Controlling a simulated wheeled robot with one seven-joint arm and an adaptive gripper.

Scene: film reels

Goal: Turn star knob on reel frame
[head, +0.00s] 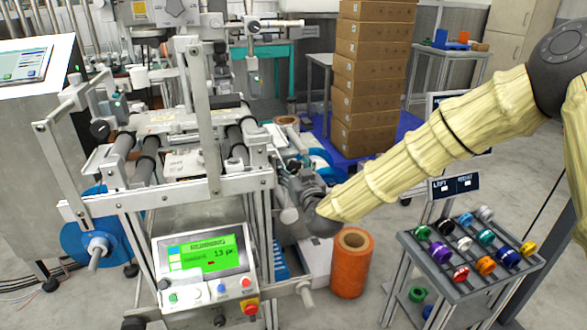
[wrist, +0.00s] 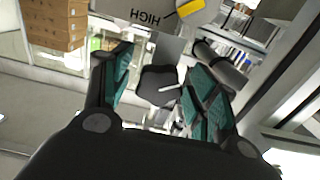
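The reel frame (head: 160,193) is a grey metal machine at the left centre of the head view. In the wrist view a black star knob (wrist: 158,86) sits between the two teal-padded fingers of my gripper (wrist: 162,72). The fingers are spread, with visible gaps to the knob on both sides. A grey plate marked HIGH (wrist: 150,14), upside down in this view, with a yellow pointer (wrist: 189,9), is just beyond the knob. In the head view my gripper (head: 290,184) is at the frame's right side, and I cannot make out the knob there.
A control panel with a green screen (head: 207,256) is on the machine's front. An orange roll (head: 351,262) stands below my wrist. A cart (head: 470,293) with several coloured spools is at the right. Stacked cardboard boxes (head: 372,75) stand behind.

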